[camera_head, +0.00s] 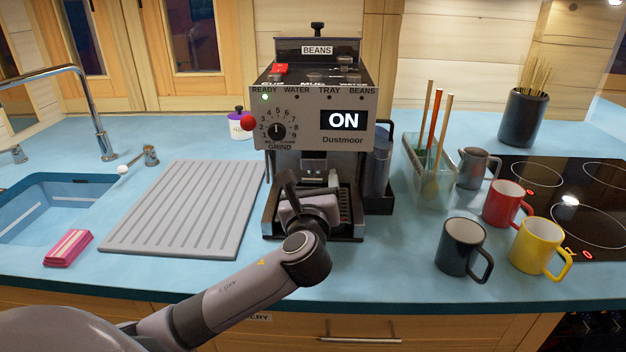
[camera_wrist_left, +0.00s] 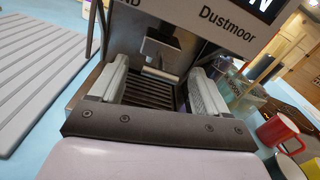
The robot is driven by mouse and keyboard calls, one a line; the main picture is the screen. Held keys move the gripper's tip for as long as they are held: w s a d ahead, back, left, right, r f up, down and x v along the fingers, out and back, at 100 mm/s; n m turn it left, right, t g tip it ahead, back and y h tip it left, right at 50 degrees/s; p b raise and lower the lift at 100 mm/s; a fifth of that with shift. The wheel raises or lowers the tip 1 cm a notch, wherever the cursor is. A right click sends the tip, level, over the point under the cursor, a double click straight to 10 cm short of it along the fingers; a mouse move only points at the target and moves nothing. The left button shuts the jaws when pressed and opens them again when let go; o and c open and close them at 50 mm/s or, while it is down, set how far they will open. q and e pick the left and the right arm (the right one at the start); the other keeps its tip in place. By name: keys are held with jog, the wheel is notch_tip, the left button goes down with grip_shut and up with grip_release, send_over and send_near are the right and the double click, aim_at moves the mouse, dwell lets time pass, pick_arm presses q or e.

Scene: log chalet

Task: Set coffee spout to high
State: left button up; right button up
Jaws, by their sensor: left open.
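The Dustmoor coffee machine (camera_head: 345,140) stands on the blue counter, its display reading ON and a green light lit at READY. Its coffee spout (camera_head: 314,166) is under the front panel, above the drip tray; my left gripper partly hides the area below it. My left gripper (camera_head: 308,190) is in front of the machine's bay. In the left wrist view the gripper (camera_wrist_left: 158,85) is open and empty, and the spout (camera_wrist_left: 161,55) shows beyond and between the two fingers. I cannot tell whether either finger touches it. My right gripper is not in view.
A ribbed grey drainboard (camera_head: 185,210) lies left of the machine, beside the sink (camera_head: 50,205). A dark mug (camera_head: 460,248), a red mug (camera_head: 503,203) and a yellow mug (camera_head: 535,245) stand at the right. A glass utensil holder (camera_head: 425,170) is right of the machine.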

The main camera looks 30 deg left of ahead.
pick_arm(q)
jog(key=shift+w+a, duration=0.3)
jog(key=shift+w, duration=0.15)
grip_shut()
jog(key=shift+r, duration=1.65)
grip_release()
